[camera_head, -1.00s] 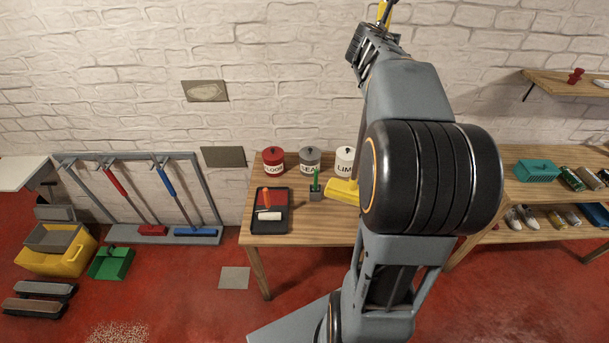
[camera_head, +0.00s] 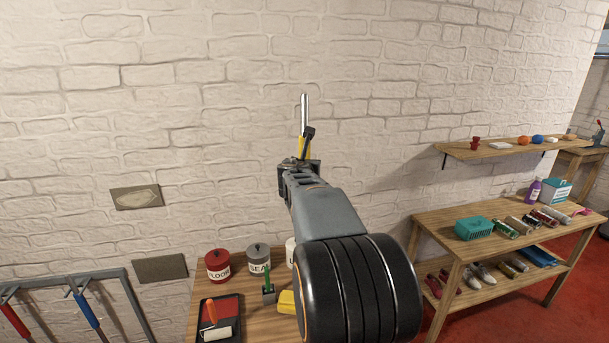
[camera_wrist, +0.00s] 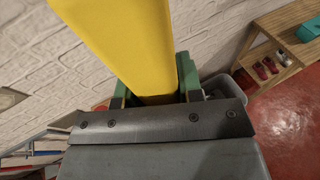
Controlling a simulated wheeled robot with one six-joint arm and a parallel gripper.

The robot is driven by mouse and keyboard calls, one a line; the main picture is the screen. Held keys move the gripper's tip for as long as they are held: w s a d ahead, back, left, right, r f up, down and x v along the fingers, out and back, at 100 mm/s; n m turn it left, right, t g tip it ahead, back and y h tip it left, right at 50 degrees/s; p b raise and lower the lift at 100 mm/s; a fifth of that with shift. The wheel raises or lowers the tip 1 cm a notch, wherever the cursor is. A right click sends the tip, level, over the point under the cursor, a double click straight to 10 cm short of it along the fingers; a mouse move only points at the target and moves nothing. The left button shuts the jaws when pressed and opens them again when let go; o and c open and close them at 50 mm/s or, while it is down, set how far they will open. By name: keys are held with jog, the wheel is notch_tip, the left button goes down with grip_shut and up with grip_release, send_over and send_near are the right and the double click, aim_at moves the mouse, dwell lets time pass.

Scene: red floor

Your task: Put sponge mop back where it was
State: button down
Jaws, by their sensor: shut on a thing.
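My gripper (camera_head: 299,166) is raised in front of the white brick wall. It is shut on a yellow handle-like piece, likely part of the sponge mop (camera_head: 304,147), with a silver rod and a black part standing up above it. In the wrist view the yellow piece (camera_wrist: 130,45) fills the space between the green fingers (camera_wrist: 155,90). I cannot see a sponge head on it. The tool rack (camera_head: 122,285) shows at the lower left, cut off by the picture edge, with a red-handled tool (camera_head: 15,322) and a blue-handled tool (camera_head: 87,310) in it.
A wooden table (camera_head: 262,325) below my arm holds a red can (camera_head: 218,266), a grey can (camera_head: 257,258), a paint tray and a yellow object (camera_head: 287,301), partly hidden. At right are a shelf unit (camera_head: 430,222) and wall shelf (camera_head: 495,147). The wall ahead has two plates.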

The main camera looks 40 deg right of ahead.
jog(key=shift+f, duration=0.25)
jog(key=c, duration=1.2)
grip_release()
jog(key=shift+f, duration=0.1)
jog(key=o, duration=0.4)
